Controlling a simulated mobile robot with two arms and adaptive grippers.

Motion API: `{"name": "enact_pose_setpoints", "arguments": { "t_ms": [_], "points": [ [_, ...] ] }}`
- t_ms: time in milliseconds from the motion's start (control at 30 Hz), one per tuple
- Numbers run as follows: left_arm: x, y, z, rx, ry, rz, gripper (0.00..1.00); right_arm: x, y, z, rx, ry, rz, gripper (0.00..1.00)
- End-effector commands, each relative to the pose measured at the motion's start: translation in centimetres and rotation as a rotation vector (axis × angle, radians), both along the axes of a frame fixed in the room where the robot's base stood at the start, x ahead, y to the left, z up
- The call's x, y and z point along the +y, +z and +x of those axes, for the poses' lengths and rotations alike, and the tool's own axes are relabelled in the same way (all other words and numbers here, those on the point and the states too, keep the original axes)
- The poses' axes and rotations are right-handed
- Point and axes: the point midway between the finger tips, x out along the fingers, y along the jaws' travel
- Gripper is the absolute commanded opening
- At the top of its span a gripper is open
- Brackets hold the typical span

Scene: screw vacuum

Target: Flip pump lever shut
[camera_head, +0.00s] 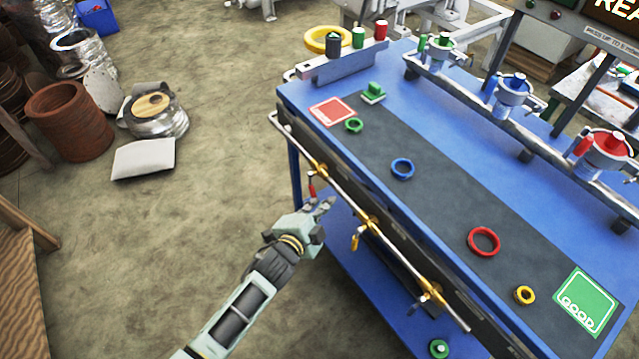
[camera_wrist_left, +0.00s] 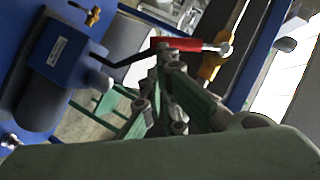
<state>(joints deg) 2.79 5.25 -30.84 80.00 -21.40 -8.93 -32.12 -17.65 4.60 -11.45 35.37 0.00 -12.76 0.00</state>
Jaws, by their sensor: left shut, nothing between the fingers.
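In the head view a small red handle (camera_head: 311,189) hangs by the brass fitting (camera_head: 320,170) on the table's front pipe. My left gripper (camera_head: 325,205) is shut and empty, right by that handle. In the left wrist view its fingertips (camera_wrist_left: 170,60) are just below the red handle; I cannot tell whether they touch it. My right gripper is not in view.
The blue table (camera_head: 300,94) carries a dark mat with coloured rings and a green GOOD square (camera_head: 585,303). A long pipe (camera_head: 395,250) with brass fittings runs along its front edge. The floor left of the table is clear near my arm; pots stand farther off.

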Motion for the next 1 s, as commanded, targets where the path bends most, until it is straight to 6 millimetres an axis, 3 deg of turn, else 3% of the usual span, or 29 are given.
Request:
{"name": "enact_pose_setpoints", "arguments": {
  "t_ms": [433,1000],
  "points": [
    [0.9,-1.8,1.2,0.001,0.000,0.001,0.00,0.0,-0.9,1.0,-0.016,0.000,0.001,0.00],
    [1.1,-2.1,1.5,0.000,0.001,0.000,0.00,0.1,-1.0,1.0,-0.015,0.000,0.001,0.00]
  ]
}}
